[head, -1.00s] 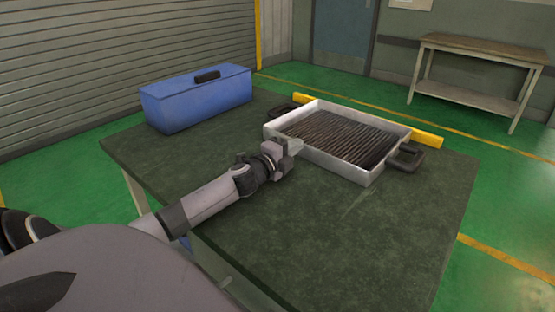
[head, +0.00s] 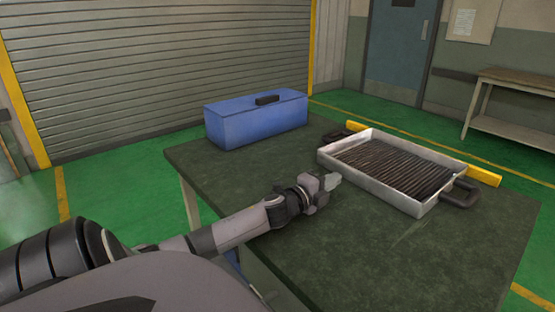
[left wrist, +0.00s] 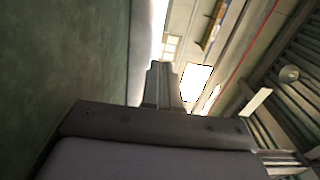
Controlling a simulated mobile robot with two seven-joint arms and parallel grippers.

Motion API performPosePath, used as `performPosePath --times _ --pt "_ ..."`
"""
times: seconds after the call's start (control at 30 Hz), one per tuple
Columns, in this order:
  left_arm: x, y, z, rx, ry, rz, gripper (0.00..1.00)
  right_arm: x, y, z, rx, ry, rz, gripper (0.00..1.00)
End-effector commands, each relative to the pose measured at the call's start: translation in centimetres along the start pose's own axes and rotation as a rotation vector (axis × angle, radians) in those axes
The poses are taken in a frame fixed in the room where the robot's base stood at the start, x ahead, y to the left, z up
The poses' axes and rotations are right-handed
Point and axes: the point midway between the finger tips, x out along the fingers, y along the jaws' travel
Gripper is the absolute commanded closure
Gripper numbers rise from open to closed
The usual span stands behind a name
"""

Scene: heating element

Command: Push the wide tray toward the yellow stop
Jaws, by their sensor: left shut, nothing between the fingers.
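The wide tray (head: 440,199) is a silver, shallow metal pan with black side handles and a row of dark rods inside. It lies flat on the dark green table (head: 320,262) in the head view. The yellow stop (head: 484,174) is a bar along the tray's far side; the tray hides part of it, and I cannot tell whether they touch. My left gripper (head: 333,180) is shut and empty, near the left end of the tray's near wall, with what looks like a small gap. Its closed fingers (left wrist: 165,84) show in the left wrist view. My right gripper is not in view.
A blue box (head: 255,122) with a black handle stands at the table's far left corner. The table is clear in front of the tray. A wooden bench (head: 513,100) stands beyond, against the wall, and a roller shutter (head: 160,65) is behind at the left.

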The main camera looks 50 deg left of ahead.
Motion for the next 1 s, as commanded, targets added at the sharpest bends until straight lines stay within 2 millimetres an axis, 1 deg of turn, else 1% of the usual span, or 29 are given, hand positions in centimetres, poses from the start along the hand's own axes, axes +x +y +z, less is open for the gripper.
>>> performPosePath --times 0.03,0.67,1.0 --pt "-0.8 0.1 -0.1 0.001 0.001 0.003 1.00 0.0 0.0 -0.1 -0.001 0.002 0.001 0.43" --pt "-8.8 0.1 -0.1 -0.002 0.000 0.003 1.00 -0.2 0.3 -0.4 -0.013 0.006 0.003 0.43" --pt "-13.5 0.1 -0.1 -0.002 -0.001 0.002 1.00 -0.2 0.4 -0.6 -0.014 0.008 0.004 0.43"
